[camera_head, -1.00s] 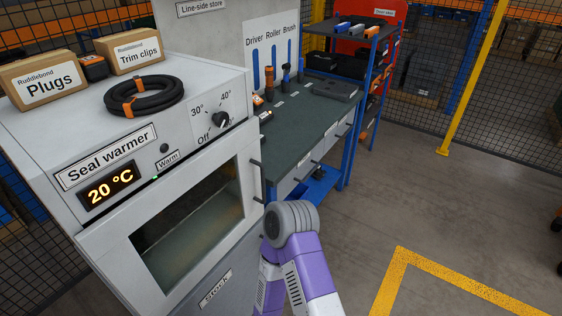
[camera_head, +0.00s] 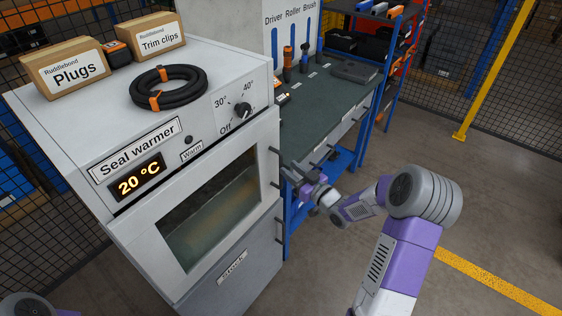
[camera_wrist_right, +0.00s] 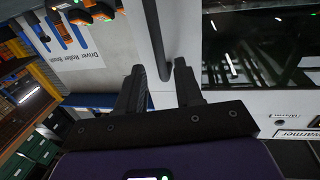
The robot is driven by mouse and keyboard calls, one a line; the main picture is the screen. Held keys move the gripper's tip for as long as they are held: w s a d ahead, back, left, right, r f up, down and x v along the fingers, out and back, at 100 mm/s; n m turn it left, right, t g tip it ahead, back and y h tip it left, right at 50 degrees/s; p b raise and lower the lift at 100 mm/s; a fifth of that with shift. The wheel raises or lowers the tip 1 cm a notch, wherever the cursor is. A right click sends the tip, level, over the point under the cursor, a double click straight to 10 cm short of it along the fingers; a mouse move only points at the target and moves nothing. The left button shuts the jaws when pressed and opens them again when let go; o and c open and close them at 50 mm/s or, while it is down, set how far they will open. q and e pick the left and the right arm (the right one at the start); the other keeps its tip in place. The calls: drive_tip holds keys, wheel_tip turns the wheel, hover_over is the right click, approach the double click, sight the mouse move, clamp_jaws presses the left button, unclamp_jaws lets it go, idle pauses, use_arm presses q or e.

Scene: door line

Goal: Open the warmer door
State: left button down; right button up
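The seal warmer (camera_head: 150,190) is a light grey cabinet at left in the head view. Its windowed door (camera_head: 210,212) looks shut. A dark door handle (camera_wrist_right: 156,35) runs down between the fingers in the wrist view, standing off the pale door front. My right gripper (camera_head: 293,172) is at the door's right edge, beside the handle; it also shows in the wrist view (camera_wrist_right: 162,82). Its fingers are apart on either side of the handle, with a gap visible; I cannot tell if one touches it. My left gripper is out of view.
A workbench (camera_head: 325,118) with tools stands just beyond the warmer, close to my right gripper. A black hose coil (camera_head: 168,88) and boxes (camera_head: 65,75) lie on the warmer. A lower front panel (camera_head: 235,275) is below the door. Open floor (camera_head: 490,215) lies at right.

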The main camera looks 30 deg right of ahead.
sight(282, 164)
drive_tip(key=w, duration=0.2)
drive_tip(key=w+a, duration=0.1)
drive_tip(key=w, duration=0.2)
drive_tip(key=shift+w, duration=0.2)
clamp_jaws()
